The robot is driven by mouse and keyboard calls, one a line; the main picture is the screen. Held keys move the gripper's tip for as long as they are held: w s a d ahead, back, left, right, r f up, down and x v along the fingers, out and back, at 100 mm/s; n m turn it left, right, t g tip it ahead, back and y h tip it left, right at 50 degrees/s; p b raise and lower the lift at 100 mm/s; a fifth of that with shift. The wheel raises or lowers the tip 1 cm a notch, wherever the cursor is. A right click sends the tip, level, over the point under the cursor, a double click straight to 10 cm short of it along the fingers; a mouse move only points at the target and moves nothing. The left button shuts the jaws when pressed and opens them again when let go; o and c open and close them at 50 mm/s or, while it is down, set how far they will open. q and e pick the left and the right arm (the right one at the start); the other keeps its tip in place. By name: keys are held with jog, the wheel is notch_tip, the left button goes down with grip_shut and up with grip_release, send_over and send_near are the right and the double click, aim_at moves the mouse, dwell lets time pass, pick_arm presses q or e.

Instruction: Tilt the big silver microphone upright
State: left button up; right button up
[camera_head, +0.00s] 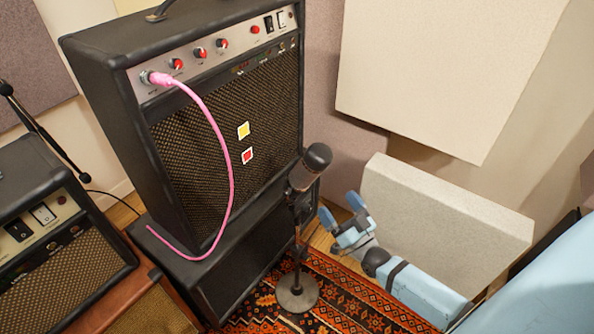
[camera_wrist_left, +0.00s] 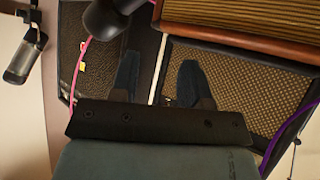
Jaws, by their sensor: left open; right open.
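The big microphone (camera_head: 309,167), with a dark head and greyer body, sits on a short stand with a round base (camera_head: 297,292) on the patterned rug, in front of the tall amp. Its head leans a little to the upper right. A silver microphone (camera_wrist_left: 22,58) also shows at the left edge of the left wrist view; I cannot tell for sure that it is the same one. My right gripper (camera_head: 343,219) is open and empty, just right of the stand and below the microphone, apart from it. My left gripper (camera_wrist_left: 157,80) is open and empty in the left wrist view.
The tall amp (camera_head: 222,130) with a pink cable (camera_head: 222,150) stands on a lower cabinet behind the microphone. A smaller amp (camera_head: 55,235) is at the left. A pale foam panel (camera_head: 440,220) stands close behind my right arm. Some rug (camera_head: 345,305) is clear.

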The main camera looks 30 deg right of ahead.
aim_at(312, 165)
pick_arm(q)
jog(key=shift+s+a+r+p, duration=0.1)
jog(key=shift+a+p, duration=0.15)
jog(key=shift+p, duration=0.2)
pick_arm(e)
jog(key=x, duration=1.3)
jog(key=shift+r, duration=0.1)
